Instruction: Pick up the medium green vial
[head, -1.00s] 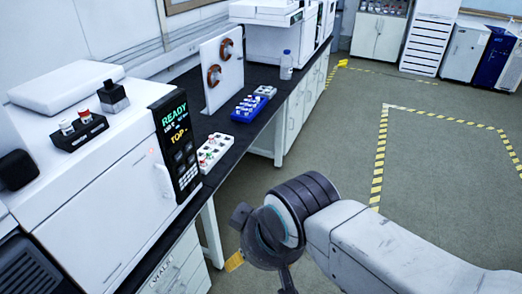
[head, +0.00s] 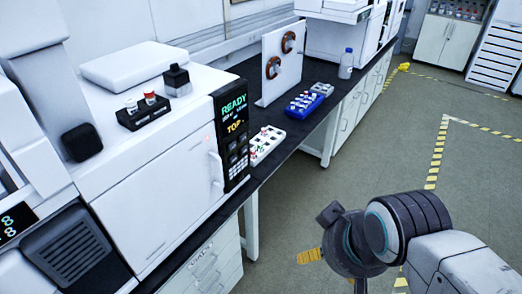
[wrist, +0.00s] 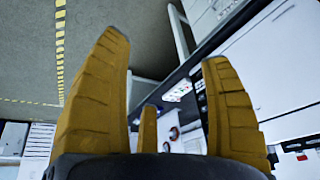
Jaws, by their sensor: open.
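I cannot pick out a green vial in either view; the vials are too small to tell colours for sure. A white rack (head: 267,146) with small red and dark tops stands on the black bench beside the instrument's panel. A blue rack (head: 304,103) with pale-topped vials stands farther back. The white rack also shows small in the wrist view (wrist: 177,92). My gripper (wrist: 162,52) is open and empty, its orange fingers spread. In the head view one orange finger (head: 310,256) shows, over the floor to the right of the bench, apart from the racks.
A white instrument (head: 160,190) with a READY panel fills the left. A black holder (head: 143,112) with red- and white-capped vials sits on top of it. A grey rack (head: 322,88), a bottle (head: 346,64) and an upright white board (head: 285,62) stand on the bench (head: 290,160).

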